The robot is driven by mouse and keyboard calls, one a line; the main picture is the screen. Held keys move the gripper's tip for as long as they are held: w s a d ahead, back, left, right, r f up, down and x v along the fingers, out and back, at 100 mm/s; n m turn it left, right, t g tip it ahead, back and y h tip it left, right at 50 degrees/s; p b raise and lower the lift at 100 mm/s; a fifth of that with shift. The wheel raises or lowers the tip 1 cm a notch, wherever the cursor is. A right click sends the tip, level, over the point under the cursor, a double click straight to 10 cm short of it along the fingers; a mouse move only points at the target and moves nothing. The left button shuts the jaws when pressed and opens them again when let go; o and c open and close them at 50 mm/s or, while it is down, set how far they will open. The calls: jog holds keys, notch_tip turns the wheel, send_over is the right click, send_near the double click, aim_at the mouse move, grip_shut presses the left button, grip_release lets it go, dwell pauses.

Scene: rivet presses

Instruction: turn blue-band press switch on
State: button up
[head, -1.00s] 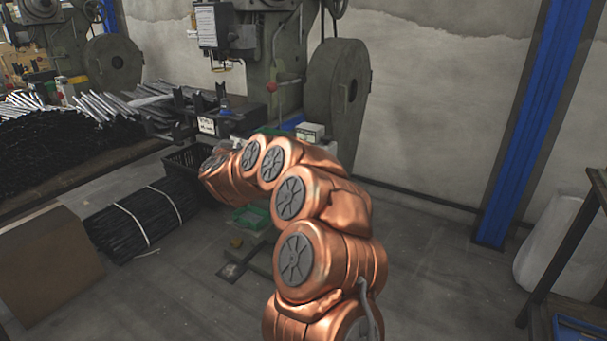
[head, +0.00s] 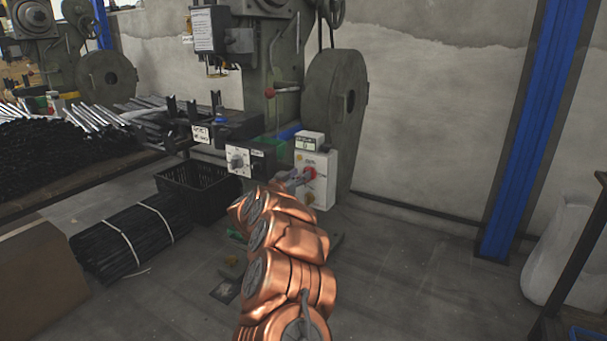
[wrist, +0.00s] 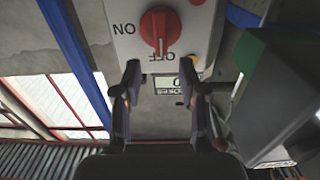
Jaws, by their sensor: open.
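The press (head: 285,80) has a blue strip (head: 288,132) low on its body and a white switch box (head: 328,172) at its side. A red rotary knob (wrist: 160,31) sits on the box, between ON and OFF labels that appear upside down in the wrist view. The knob's ridge runs up and down in that view, in line with OFF. My gripper (wrist: 159,70) is open, its two fingertips apart and just below the knob in the picture, with nothing between them. In the head view my gripper (head: 295,181) is at the box front, partly hidden by my arm.
A black crate (head: 190,185) and a strapped bundle of rods (head: 130,238) are on the floor. Open floor lies to the right.

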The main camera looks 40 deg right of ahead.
aim_at(306, 170)
jog(key=shift+x, duration=1.95)
jog(key=shift+c, duration=0.3)
grip_shut()
